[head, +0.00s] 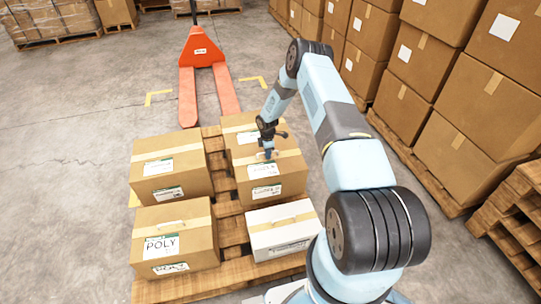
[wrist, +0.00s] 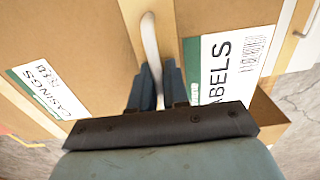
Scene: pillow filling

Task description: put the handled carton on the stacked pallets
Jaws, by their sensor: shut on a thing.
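A brown carton (head: 270,188) with pale tape and white labels is at the right of a group of cartons, behind the white carton. My gripper (head: 268,152) is over its top, pointing down. In the wrist view my gripper (wrist: 160,80) is shut on the carton's pale handle (wrist: 150,40), with a label reading LABELS (wrist: 232,60) to the right and one reading CASINGS (wrist: 45,85) to the left. I cannot tell whether the carton is lifted. Stacked wooden pallets (head: 526,205) stand at the right edge, partly cut off.
A wooden pallet (head: 229,232) bears the group. A POLY carton (head: 190,215), a white handled carton (head: 283,245) and other brown cartons surround the held one. An orange pallet jack (head: 205,60) stands behind. Tall carton stacks (head: 480,85) line the right; floor on the left is clear.

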